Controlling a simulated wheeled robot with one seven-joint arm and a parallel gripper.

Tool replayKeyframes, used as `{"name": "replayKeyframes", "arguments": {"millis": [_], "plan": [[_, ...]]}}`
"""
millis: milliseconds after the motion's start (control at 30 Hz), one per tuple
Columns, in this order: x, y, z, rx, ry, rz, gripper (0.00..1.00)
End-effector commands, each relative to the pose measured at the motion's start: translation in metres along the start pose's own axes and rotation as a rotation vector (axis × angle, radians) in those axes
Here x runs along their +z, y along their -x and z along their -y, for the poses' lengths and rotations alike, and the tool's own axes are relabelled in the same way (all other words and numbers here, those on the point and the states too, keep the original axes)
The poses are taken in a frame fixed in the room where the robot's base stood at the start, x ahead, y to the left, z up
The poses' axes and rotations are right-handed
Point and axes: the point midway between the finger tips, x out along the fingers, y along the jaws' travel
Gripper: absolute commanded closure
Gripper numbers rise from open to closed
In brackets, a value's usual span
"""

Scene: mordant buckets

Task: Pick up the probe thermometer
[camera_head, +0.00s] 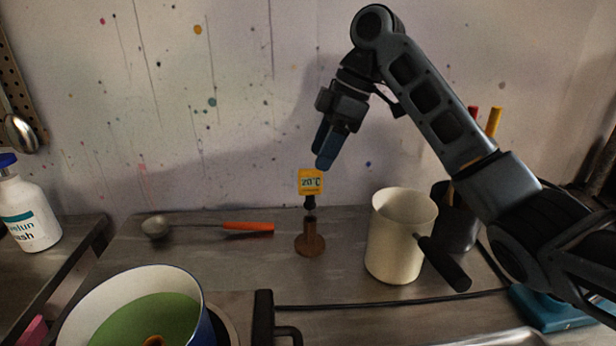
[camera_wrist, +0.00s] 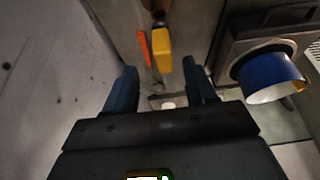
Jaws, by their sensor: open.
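The probe thermometer (camera_head: 311,182) has a yellow head with a display reading about 20 °C and a dark neck. It stands upright in a small brown wooden stand (camera_head: 309,238) on the metal counter. In the wrist view its yellow head (camera_wrist: 163,50) shows ahead of the fingers, near the middle. My gripper (camera_head: 325,150) is open and empty, with blue fingers pointing down just above and slightly right of the thermometer head in the head view. In the wrist view my two fingers (camera_wrist: 164,80) are spread apart, and the thermometer is not held.
A cream pitcher (camera_head: 395,240) with a dark handle stands right of the stand, before a dark holder (camera_head: 455,215). An orange-handled ladle (camera_head: 245,228) lies left. A pot of green liquid (camera_head: 150,320) is front left. A paint-spattered wall (camera_head: 230,90) rises close behind.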

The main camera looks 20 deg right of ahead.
Motion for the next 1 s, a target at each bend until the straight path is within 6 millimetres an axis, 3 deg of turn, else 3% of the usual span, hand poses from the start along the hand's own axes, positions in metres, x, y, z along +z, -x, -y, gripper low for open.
{"name": "replayKeyframes", "arguments": {"millis": [367,700,1000], "plan": [[-0.001,-0.029,0.002,-0.002,-0.001,0.0,0.45],[-0.004,-0.072,0.008,-0.001,-0.002,-0.001,0.45],[-0.004,-0.078,0.008,0.001,0.0,0.0,0.45]]}}
